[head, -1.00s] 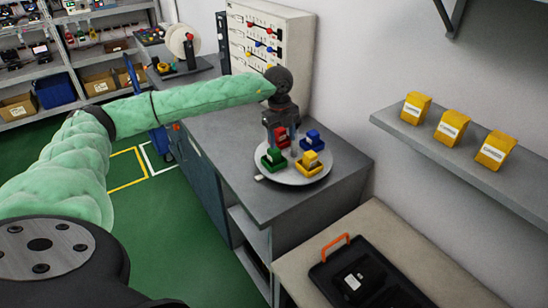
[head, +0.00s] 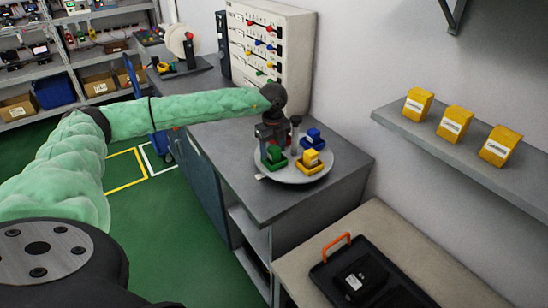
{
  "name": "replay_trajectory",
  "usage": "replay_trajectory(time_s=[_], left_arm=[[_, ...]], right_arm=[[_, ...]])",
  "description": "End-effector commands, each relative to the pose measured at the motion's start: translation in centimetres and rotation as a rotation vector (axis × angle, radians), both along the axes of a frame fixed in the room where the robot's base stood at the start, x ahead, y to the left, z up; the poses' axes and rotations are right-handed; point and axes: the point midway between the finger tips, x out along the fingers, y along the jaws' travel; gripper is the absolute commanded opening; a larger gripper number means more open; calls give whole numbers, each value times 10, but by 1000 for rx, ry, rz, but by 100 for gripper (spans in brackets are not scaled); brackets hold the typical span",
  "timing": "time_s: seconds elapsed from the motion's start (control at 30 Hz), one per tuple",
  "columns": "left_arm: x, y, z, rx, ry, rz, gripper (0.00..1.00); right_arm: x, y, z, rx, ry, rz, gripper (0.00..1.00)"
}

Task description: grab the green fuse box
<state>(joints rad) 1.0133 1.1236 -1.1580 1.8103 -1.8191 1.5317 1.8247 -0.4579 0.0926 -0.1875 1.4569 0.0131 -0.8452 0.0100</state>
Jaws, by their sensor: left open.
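The green fuse box (head: 275,158) sits in a green holder on the left side of a round grey tray (head: 290,179) on the workbench. My left gripper (head: 273,147) points down at it from above, jaws open, with its fingers around or just in front of the box's top. Whether they touch it cannot be told. A blue box (head: 313,136) and a yellow box (head: 311,157) stand in holders on the same tray. The red box is hidden behind my gripper. My right gripper is out of view.
A panel with coloured knobs (head: 262,45) stands behind on the bench (head: 225,145). A wall shelf (head: 470,155) at the right holds yellow boxes. A black case (head: 350,280) with an orange handle lies on the front table. Green floor is clear at left.

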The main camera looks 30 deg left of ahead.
Motion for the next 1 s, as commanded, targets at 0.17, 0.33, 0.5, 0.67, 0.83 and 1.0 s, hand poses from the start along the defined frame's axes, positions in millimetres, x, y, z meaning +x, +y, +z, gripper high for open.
replay_trajectory(time_s=[0.17, 0.33, 0.5, 0.67, 0.83, 1.0], left_arm=[[0, 0, -1, 0, 0, 0, 58], [0, 0, -1, 0, 0, 0, 33], [0, 0, -1, -1, 0, 0, 10], [0, 0, -1, -1, 0, 0, 10], [0, 0, 8, -1, -1, 0, 10], [1, 0, 35, -2, -1, 0, 10]], right_arm=[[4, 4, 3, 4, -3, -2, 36], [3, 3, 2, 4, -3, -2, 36], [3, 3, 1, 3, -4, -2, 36], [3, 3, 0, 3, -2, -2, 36], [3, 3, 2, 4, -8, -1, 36], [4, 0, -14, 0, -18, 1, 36]])
